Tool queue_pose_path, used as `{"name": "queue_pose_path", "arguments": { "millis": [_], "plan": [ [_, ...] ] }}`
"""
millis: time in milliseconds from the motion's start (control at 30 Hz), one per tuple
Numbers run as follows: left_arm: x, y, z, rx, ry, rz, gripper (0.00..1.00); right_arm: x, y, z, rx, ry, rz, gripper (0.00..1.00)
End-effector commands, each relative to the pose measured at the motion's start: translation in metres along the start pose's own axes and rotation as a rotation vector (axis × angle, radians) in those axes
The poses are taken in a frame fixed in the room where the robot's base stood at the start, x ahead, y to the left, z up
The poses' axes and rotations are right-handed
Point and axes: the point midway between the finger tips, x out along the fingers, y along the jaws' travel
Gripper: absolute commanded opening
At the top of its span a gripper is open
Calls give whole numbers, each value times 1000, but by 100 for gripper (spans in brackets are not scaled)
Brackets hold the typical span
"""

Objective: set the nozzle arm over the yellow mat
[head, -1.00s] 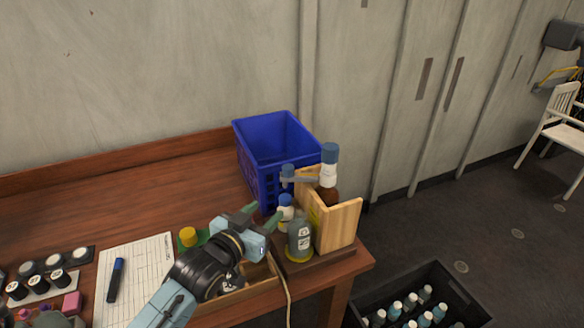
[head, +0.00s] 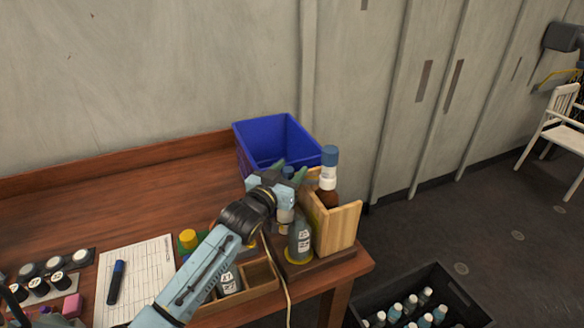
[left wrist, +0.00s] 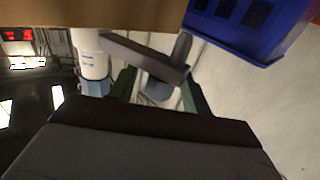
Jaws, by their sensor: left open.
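The nozzle arm (left wrist: 142,55) is a grey bar with a short upright end, close in front of me in the left wrist view. In the head view its blue end (head: 288,171) shows between my fingertips. My left gripper (head: 289,170) is open, with its green fingers on either side of that end; I cannot tell if they touch it. The yellow mat (head: 289,258) shows as a rim under a grey labelled bottle (head: 300,240) on the dark wooden base. My left gripper is above and behind that bottle. My right gripper is not in view.
A wooden panel stand (head: 338,225) with a tall blue-capped bottle (head: 329,170) stands close right of my gripper. A blue crate (head: 275,135) is just behind. A wooden tray (head: 262,275) and a cable lie in front. The table's middle left is clear.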

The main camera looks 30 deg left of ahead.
Motion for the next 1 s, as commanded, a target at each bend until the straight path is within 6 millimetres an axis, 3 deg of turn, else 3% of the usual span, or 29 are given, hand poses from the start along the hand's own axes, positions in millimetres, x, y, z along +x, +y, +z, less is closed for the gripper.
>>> {"name": "queue_pose_path", "arguments": {
  "millis": [133, 467, 833, 1000],
  "plan": [
    [12, 0, -1, 0, 1, 0, 48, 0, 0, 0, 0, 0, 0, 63],
    [15, 0, 0, -1, 0, 0, 48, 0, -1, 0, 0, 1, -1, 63],
    [15, 0, 0, -1, 0, 0, 2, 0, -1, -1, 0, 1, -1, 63],
    [15, 0, 0, -1, 0, 0, 0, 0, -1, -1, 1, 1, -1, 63]
  ]
}}
